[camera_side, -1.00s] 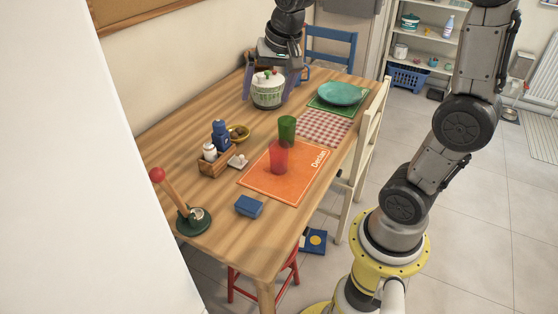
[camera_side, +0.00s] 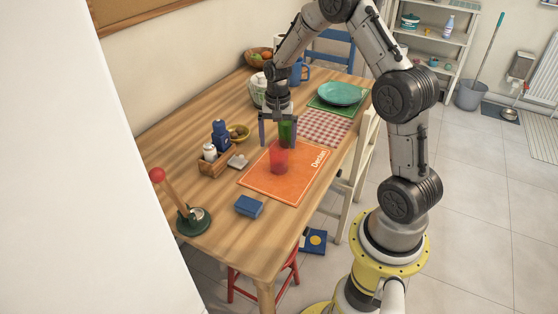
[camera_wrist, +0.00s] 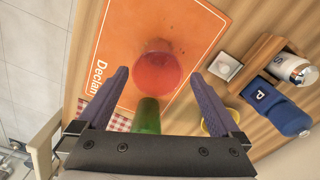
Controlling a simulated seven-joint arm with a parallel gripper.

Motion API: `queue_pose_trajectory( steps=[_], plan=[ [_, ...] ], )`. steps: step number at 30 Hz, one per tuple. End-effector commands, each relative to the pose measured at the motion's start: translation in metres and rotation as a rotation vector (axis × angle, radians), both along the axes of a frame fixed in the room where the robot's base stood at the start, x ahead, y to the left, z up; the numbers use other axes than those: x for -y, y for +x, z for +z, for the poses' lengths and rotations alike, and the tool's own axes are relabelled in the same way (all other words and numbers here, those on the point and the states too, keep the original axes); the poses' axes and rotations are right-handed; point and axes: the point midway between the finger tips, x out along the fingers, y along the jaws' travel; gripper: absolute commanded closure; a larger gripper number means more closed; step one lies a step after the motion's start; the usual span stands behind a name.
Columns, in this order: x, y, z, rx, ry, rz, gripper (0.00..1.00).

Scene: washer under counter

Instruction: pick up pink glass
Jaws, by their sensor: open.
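The pink glass (camera_side: 278,160) stands on the orange placemat (camera_side: 288,186), near the mat's far edge. The green glass (camera_side: 287,134) stands just behind it. My gripper (camera_side: 277,144) is open and empty, above and behind the pink glass, with its fingers around the area of the green glass. In the wrist view the pink glass (camera_wrist: 157,74) lies ahead of the gap between the spread fingertips (camera_wrist: 162,78). The green glass (camera_wrist: 147,115) shows between the fingers, closer to the palm.
A blue box (camera_side: 249,206) lies in front. A teal plate (camera_side: 340,93) sits behind.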

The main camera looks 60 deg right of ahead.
Motion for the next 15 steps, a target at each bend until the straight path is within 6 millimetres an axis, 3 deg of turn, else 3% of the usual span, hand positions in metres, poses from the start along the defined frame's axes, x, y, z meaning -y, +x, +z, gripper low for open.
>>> queue_pose_trajectory(
  steps=[8, 15],
  plan=[
    [0.0, -0.001, -0.022, -0.003, 0.001, 0.0, 0.0],
    [0.002, -0.004, -0.055, -0.003, 0.002, 0.0, 0.0]
  ],
)
